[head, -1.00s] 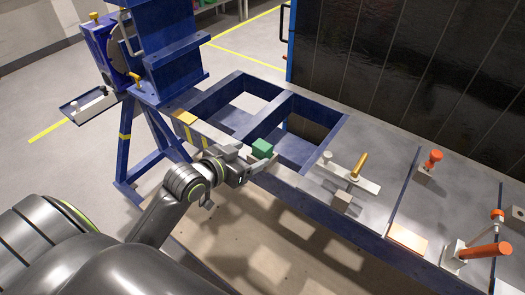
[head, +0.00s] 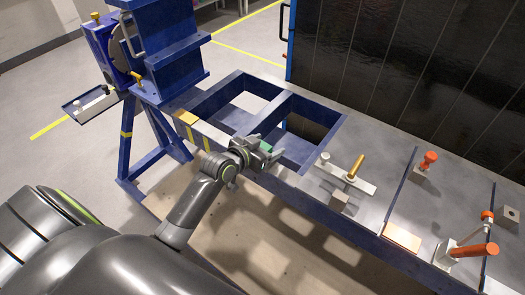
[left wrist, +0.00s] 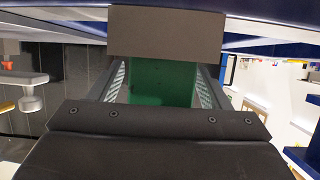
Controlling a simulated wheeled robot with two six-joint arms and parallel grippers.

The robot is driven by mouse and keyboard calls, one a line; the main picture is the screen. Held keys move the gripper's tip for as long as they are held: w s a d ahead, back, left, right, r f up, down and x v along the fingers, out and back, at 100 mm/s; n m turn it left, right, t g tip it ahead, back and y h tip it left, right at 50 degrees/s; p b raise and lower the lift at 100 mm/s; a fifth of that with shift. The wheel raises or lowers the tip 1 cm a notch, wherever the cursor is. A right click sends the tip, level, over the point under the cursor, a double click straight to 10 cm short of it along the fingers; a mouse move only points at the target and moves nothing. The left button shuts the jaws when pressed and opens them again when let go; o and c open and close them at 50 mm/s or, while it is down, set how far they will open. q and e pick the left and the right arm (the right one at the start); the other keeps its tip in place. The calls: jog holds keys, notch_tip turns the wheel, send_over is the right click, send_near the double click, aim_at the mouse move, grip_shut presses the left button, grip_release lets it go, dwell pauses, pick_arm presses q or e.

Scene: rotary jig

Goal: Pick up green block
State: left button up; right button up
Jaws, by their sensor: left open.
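The green block (head: 266,147) sits at the front rail of the blue frame, mostly hidden behind my left gripper (head: 264,154) in the head view. In the left wrist view the green block (left wrist: 160,82) lies between the two ridged finger pads of my left gripper (left wrist: 160,88). The left gripper is open around the block. I cannot tell whether either pad touches it. My right gripper is not in view.
The blue frame (head: 325,145) has open bays behind the block. A clamp with a gold handle (head: 356,167) and orange-handled clamps (head: 474,250) stand to the right. A blue fixture (head: 172,50) rises at the back left. A dark panel (head: 400,60) stands behind the table.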

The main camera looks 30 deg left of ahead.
pick_arm(q)
jog(key=c, duration=1.3)
